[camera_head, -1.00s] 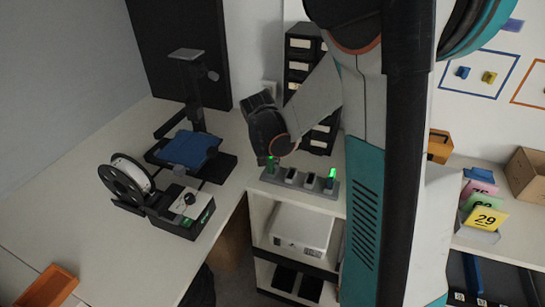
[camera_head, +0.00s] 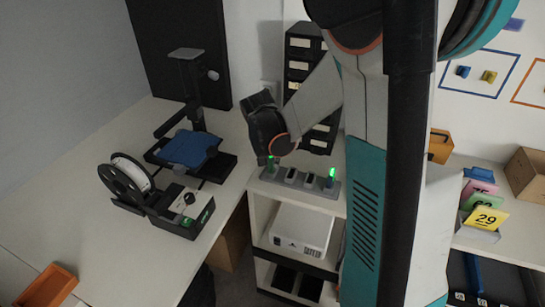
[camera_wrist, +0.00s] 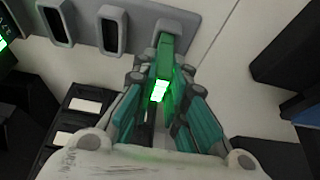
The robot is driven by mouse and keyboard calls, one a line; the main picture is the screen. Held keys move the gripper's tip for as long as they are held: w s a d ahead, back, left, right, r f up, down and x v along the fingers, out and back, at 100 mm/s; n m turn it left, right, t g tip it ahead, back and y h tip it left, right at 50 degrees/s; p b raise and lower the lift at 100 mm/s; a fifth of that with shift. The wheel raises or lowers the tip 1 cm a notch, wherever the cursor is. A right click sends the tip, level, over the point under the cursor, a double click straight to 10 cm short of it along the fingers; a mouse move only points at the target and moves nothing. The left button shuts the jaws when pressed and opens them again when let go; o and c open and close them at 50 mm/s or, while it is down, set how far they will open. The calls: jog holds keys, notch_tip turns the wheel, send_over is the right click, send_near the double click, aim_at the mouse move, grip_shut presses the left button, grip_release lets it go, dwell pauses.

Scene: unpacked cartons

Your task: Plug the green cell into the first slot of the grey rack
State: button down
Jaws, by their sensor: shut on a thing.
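The grey rack (camera_head: 322,191) stands on the white surface in the head view. It also shows along the top of the wrist view (camera_wrist: 85,8), with two dark oblong slots. My gripper (camera_head: 270,158) is at the rack's left end in the head view. In the wrist view its teal fingers (camera_wrist: 162,85) are shut around the green cell (camera_wrist: 165,45), whose near end glows bright green. The cell's far end meets the rack at its end position. How deep it sits in the slot is hidden. The cell shows only as a small green patch in the head view (camera_head: 270,167).
A green-lit piece (camera_head: 332,174) is at the rack's right end. Black drawers (camera_head: 300,65) stand behind my gripper. A spool device (camera_head: 180,210) and a blue-topped stand (camera_head: 188,148) are on the left table. A white box (camera_head: 301,229) is on the shelf below.

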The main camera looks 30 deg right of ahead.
jog(key=shift+f+b, duration=0.45)
jog(key=shift+f, duration=0.1)
jog(key=c, duration=1.5)
grip_release()
jog(key=shift+c, duration=0.2)
jog(key=shift+r, duration=0.1)
jog(key=v, duration=1.2)
